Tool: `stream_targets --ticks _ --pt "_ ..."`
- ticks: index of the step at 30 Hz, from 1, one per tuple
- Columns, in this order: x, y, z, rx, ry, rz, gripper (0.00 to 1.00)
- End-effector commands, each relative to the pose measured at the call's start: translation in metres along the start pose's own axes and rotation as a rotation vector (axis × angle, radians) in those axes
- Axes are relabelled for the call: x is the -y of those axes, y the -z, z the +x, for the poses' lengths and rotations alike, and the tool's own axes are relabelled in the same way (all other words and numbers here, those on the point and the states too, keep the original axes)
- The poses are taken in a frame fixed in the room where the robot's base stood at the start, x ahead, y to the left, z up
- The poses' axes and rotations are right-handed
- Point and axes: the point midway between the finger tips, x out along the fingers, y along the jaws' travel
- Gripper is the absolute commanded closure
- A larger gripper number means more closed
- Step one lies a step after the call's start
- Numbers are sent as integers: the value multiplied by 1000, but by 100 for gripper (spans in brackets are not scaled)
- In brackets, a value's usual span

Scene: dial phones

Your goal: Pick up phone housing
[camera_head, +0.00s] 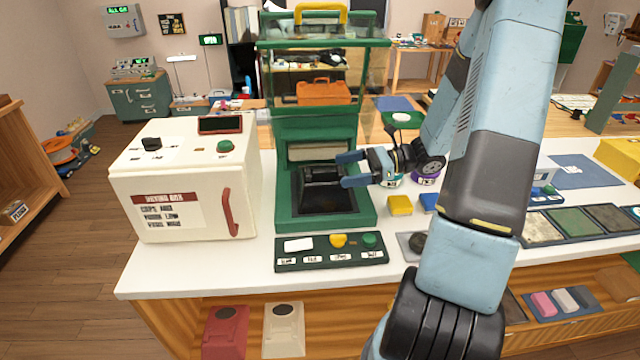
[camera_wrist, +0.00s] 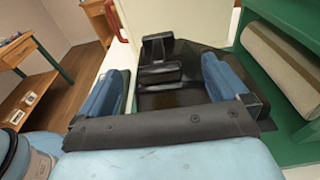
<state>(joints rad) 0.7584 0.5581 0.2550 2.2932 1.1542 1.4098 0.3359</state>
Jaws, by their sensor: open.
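A black phone housing (camera_head: 322,187) with raised cradle parts sits in the bay of the green machine (camera_head: 283,205) on the white counter. My gripper (camera_head: 347,169) is open at the right side of the bay, its blue fingers pointing left toward the housing. In the wrist view the housing (camera_wrist: 160,72) appears ahead, between the two blue fingers of my gripper (camera_wrist: 163,70). I see no grip on it. Whether a finger touches it I cannot tell. The gripper's dark front bar hides the housing's nearest part in that view.
A cream box with a red handle (camera_head: 185,185) stands left of the machine. A green button panel (camera_head: 330,262) lies in front. A yellow block (camera_head: 399,205) is to the right. A red housing (camera_head: 225,335) and a cream housing (camera_head: 284,335) are on the shelf below.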

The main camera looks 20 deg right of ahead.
Motion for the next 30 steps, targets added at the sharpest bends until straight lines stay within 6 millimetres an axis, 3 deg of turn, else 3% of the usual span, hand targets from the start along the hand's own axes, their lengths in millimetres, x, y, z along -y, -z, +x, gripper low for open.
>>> stream_targets --ticks 12,19,30 --pt "2 -6 48 1 -3 1 0" --pt "2 -6 49 0 -2 1 0" --pt "2 -6 49 0 -2 0 34"
